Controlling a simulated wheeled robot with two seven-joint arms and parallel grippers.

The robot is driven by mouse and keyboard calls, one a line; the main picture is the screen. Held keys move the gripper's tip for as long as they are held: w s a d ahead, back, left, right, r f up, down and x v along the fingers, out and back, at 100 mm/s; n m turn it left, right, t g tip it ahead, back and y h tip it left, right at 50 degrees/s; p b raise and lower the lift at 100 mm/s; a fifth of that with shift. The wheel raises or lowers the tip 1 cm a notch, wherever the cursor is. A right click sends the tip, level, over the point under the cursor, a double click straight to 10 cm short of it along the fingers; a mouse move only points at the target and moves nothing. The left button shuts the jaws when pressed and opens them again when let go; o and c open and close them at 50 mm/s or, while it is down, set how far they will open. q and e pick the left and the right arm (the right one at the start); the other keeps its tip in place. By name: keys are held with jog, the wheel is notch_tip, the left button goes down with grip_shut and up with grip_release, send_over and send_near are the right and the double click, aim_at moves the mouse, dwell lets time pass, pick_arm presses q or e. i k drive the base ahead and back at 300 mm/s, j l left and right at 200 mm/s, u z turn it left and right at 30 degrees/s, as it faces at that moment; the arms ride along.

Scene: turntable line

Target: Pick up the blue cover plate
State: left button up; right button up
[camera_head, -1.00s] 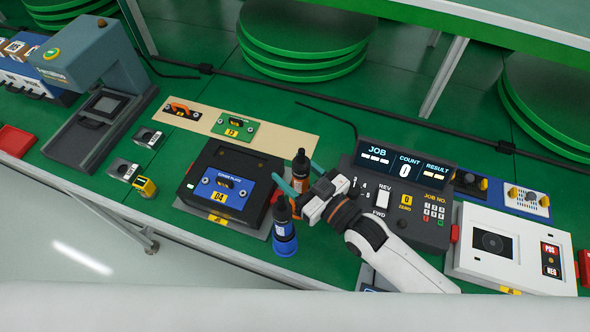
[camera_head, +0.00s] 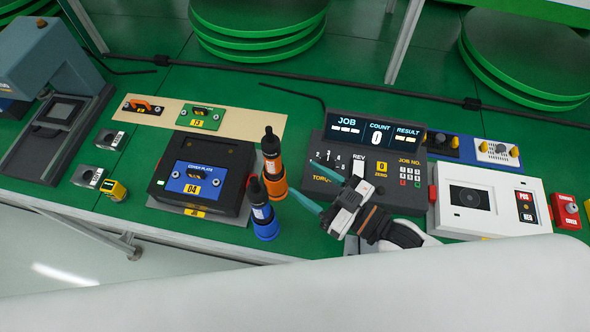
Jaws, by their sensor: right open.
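The blue cover plate (camera_head: 195,178) lies on top of a black box-shaped fixture (camera_head: 236,196) left of centre. It has a dark handle in its middle and a yellow label reading 04. My right gripper (camera_head: 308,183) is open and empty, with teal fingers pointing left. It is to the right of the plate, beyond two bottle-shaped tools, and apart from the plate. My left gripper is not in view.
A blue-based bottle-shaped tool (camera_head: 264,220) and an orange one (camera_head: 273,170) stand between my right gripper and the plate. A job counter console (camera_head: 400,190) is behind the gripper. A beige strip (camera_head: 245,125) with orange-handled and green plates lies behind the fixture.

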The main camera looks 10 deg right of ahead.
aim_at(195, 179)
jog(key=k, duration=1)
